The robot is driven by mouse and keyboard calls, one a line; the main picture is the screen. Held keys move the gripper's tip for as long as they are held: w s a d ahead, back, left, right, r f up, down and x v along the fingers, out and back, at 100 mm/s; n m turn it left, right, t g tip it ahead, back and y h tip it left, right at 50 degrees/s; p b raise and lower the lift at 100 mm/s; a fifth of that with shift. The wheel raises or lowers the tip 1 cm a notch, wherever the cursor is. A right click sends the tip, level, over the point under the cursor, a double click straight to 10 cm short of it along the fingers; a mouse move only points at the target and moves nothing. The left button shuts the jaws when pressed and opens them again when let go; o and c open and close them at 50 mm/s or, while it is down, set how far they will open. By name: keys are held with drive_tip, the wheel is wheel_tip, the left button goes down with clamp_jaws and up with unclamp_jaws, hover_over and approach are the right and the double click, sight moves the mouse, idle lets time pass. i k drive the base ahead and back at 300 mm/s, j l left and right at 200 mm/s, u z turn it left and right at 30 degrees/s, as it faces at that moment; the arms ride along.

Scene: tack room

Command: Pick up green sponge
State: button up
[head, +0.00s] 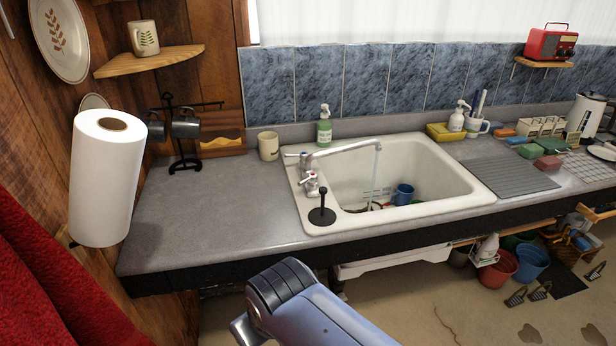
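A small green block (531,151), which looks like the green sponge, lies on the grey counter (218,203) right of the sink, behind the ribbed drying mat. A second green block (552,143) lies just behind and right of it. A small red block (547,163) lies in front of them. They are small in view, so I cannot tell for certain which green one is a sponge. Part of my arm shows at the bottom centre, far from these blocks and in front of the counter. My gripper is not in view.
The white sink (470,183) with its faucet (345,148) fills the counter's middle and holds a blue cup (403,193). The grey ribbed mat (508,178) lies right of it. A white kettle (588,112) stands far right. Buckets (530,262) stand below the counter.

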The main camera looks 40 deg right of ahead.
sight(533, 151)
drive_tip(key=z, duration=2.6)
